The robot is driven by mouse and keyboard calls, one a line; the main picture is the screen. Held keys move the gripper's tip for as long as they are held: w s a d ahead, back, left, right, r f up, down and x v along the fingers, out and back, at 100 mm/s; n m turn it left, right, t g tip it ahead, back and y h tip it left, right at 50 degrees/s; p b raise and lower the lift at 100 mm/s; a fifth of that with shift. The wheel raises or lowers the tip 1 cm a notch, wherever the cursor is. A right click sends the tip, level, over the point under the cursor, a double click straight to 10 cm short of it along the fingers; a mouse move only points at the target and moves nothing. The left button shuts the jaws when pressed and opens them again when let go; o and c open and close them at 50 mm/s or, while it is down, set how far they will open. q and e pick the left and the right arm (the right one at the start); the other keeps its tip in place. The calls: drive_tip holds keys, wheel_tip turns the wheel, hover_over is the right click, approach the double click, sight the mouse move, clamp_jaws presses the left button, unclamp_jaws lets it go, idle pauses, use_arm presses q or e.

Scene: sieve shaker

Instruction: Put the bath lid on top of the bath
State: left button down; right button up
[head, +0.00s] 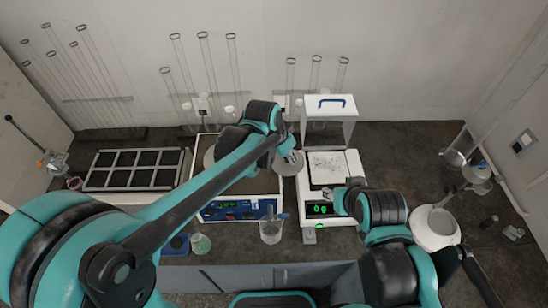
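The apparatus with a blue control panel (238,207), which looks like the bath, stands left of centre, partly hidden under my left arm. A pale round disc (208,158) shows at its left side; I cannot tell what it is. A white-topped box with a blue handle (343,101) stands behind the balance; I cannot tell whether it is the bath lid. My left gripper (293,160) is at the bath's right edge, near another pale round part. My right gripper (337,197) is low over the balance's front. Both sets of fingers are too small and covered to read.
The white balance (349,161) with a green display stands right of the bath. A beaker (271,229) and a green-liquid flask (201,243) stand in front. A dark-celled rack (135,158) is left, a white bowl (437,225) right. Bare counter (400,140) shows at the back right.

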use_arm(q)
drive_tip(key=w+a+f, duration=0.3)
drive_tip(key=w+a, duration=0.1)
drive_tip(key=w+a+f, duration=0.2)
drive_tip(key=a, duration=0.1)
drive_tip(key=shift+w+f+b, duration=0.25)
drive_tip(key=shift+f+b, duration=0.05)
drive_tip(key=shift+b, duration=0.1)
drive_tip(key=shift+f, duration=0.25)
wheel_tip(320, 180, down, 4)
drive_tip(key=shift+r+b, duration=0.2)
drive_tip(key=shift+b, duration=0.1)
drive_tip(key=c, duration=1.4)
unclamp_jaws()
drive_tip(key=shift+f, duration=0.1)
drive_tip(key=shift+o, duration=0.2)
